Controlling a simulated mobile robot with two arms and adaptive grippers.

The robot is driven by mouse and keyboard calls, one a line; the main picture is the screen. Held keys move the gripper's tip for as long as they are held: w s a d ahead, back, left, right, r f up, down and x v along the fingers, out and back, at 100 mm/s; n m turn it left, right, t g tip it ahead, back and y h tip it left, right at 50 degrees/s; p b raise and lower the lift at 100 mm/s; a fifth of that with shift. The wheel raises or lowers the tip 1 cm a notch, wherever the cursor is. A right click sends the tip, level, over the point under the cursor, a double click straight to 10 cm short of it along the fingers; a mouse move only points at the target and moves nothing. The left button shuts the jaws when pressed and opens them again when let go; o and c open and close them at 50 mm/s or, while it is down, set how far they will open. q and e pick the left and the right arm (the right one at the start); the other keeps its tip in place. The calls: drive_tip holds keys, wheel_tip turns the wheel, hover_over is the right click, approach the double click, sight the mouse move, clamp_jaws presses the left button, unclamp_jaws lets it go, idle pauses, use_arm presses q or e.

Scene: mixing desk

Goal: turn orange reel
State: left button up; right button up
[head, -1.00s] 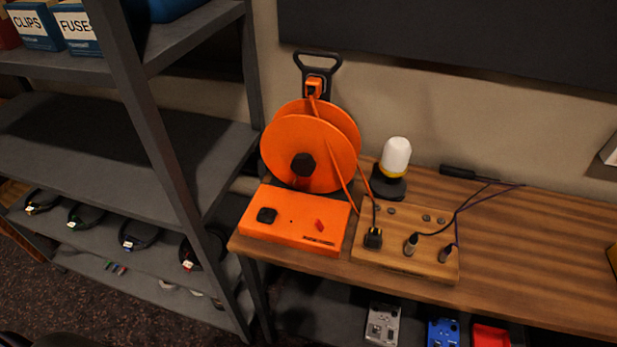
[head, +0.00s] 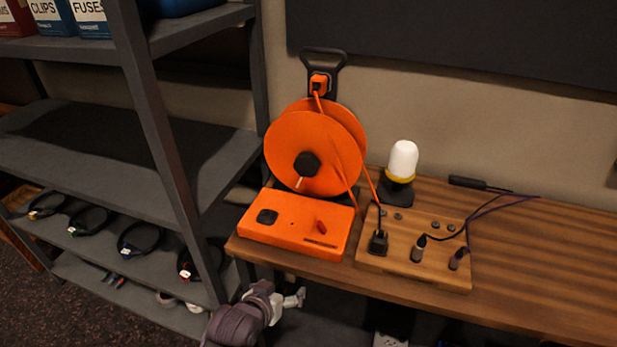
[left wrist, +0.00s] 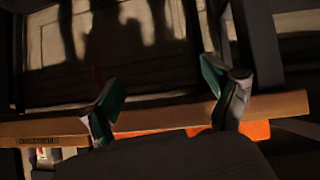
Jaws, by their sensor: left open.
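The orange reel (head: 290,144) stands upright at the left end of the wooden desk in the head view. It has a black hub (head: 307,165) and stands behind an orange base box (head: 290,232) with a black knob and a red switch. My left gripper (head: 296,298) is low in front of the desk's front edge, below the base box and apart from the reel. In the left wrist view its two green-lined fingers (left wrist: 165,100) are spread with nothing held between them. An orange surface (left wrist: 256,130) shows behind the fingers there. My right gripper is not in view.
A wooden socket board (head: 440,274) with plugs and cables sits right of the base box. A white-domed lamp (head: 403,160) stands behind it. A grey shelf unit (head: 160,150) stands close on the left. The desk's right part (head: 560,270) is mostly bare.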

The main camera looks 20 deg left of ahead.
use_arm(q)
wheel_tip(320, 180, up, 12)
drive_tip(key=w+n+t+b, duration=0.1)
drive_tip(key=w+t, duration=0.1)
drive_tip(key=t, duration=0.1)
drive_tip(key=n+t, duration=0.2)
drive_tip(key=t, duration=0.2)
approach(304, 166)
drive_tip(key=w, duration=0.3)
drive_tip(key=w+p, duration=0.1)
drive_tip(key=w, duration=0.7)
drive_tip(key=shift+w+d+f+p, duration=0.15)
drive_tip(key=shift+d+p, duration=0.15)
drive_tip(key=shift+d, duration=0.05)
clamp_jaws()
drive_tip(key=shift+m, duration=0.4)
